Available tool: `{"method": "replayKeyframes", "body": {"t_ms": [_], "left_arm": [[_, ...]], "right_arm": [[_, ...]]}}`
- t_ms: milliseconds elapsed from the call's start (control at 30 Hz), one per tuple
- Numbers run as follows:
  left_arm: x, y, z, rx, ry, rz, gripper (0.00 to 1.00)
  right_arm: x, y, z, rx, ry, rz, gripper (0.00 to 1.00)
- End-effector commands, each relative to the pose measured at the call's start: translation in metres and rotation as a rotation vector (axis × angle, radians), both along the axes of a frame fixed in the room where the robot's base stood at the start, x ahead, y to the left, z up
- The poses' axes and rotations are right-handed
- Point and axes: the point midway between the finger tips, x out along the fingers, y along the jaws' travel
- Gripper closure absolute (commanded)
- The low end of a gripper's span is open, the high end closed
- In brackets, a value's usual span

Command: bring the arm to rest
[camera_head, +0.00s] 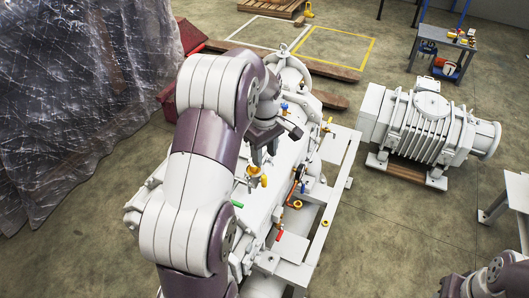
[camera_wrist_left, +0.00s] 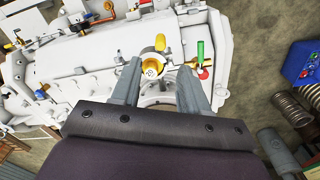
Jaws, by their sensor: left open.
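My left arm (camera_head: 195,170) reaches up from the bottom of the head view and bends over the white vacuum machine (camera_head: 290,180). My left gripper (camera_head: 263,158) points down over the machine, partly hidden by the arm. In the left wrist view the gripper (camera_wrist_left: 159,67) is open, with its two fingers apart. A yellow-handled fitting (camera_wrist_left: 152,67) shows between the fingertips; it also shows just below the gripper in the head view (camera_head: 256,180). I see nothing gripped, and whether the fingers touch the fitting I cannot tell. Only a piece of my right arm (camera_head: 492,277) shows at bottom right.
A green handle (camera_wrist_left: 201,50) stands close to the right finger. Another white machine (camera_head: 425,125) sits on a wooden pallet to the right. A plastic-draped stack (camera_head: 80,100) is at left. A blue box (camera_wrist_left: 300,62) is at the wrist view's right.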

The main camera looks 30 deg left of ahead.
Motion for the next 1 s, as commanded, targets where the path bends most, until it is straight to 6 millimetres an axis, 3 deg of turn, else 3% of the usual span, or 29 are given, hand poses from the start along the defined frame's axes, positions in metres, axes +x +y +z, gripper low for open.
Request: {"method": "replayKeyframes", "body": {"t_ms": [200,733,833,900,1000], "left_arm": [[0.000,0.000,0.021,0.000,0.001,0.000,0.56],[0.001,0.000,0.021,0.002,-0.002,-0.032,0.56],[0.002,0.001,0.013,0.014,-0.031,-0.197,0.56],[-0.016,-0.008,-0.003,0.022,-0.037,-0.401,0.56],[-0.049,-0.039,-0.018,0.040,-0.053,-0.718,0.56]], "right_arm": [[0.000,0.000,0.001,0.000,0.000,0.000,0.57],[0.000,0.000,0.001,0.000,0.000,0.000,0.57],[0.000,0.000,0.001,0.000,0.000,0.000,0.57],[0.000,0.000,0.000,0.000,0.000,0.000,0.57],[0.000,0.000,-0.007,0.000,0.000,0.000,0.57]]}}
